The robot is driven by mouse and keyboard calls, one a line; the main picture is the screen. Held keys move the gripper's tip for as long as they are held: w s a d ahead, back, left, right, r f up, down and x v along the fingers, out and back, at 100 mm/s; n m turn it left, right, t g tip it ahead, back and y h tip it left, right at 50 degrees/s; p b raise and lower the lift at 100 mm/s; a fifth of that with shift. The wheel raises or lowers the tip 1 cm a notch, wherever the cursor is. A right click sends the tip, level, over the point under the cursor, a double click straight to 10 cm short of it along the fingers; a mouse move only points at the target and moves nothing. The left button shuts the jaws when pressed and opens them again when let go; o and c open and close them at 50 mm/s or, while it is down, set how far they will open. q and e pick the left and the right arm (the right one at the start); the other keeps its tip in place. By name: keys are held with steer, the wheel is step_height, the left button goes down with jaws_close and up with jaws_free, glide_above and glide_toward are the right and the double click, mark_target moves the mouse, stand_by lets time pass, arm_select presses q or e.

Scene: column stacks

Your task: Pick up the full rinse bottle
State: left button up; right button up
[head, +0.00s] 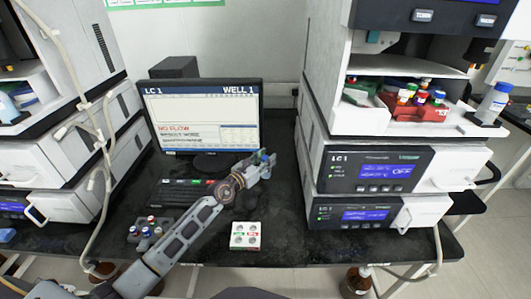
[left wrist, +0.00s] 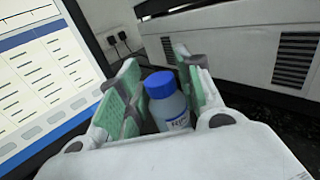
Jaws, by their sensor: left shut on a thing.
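A small bottle with a blue cap and pale blue body (left wrist: 170,100) stands between the fingers of my left gripper (left wrist: 160,100) in the left wrist view. Its white label is only partly readable, and its lower part is hidden by the gripper. In the head view, my left gripper (head: 262,168) is shut on this bottle (head: 265,156), in front of the monitor's right edge. I cannot tell whether the bottle touches the bench. Another blue-capped white bottle (head: 495,101) stands at the right on the right-hand instrument stack. My right gripper is not in view.
A monitor (head: 205,112) reading "NO FLOW" and a keyboard (head: 185,192) are close to my left arm. A white tray (head: 246,235) and a dark vial rack (head: 150,232) sit near the bench front. Instrument stacks flank both sides. Bare bench (head: 285,215) lies right of my gripper.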

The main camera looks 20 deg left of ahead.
arm_select(q)
steer(key=s+d+p, duration=0.2)
steer(key=s+d, duration=0.1)
steer(key=s, duration=0.9)
steer(key=shift+s+d+p, duration=0.3)
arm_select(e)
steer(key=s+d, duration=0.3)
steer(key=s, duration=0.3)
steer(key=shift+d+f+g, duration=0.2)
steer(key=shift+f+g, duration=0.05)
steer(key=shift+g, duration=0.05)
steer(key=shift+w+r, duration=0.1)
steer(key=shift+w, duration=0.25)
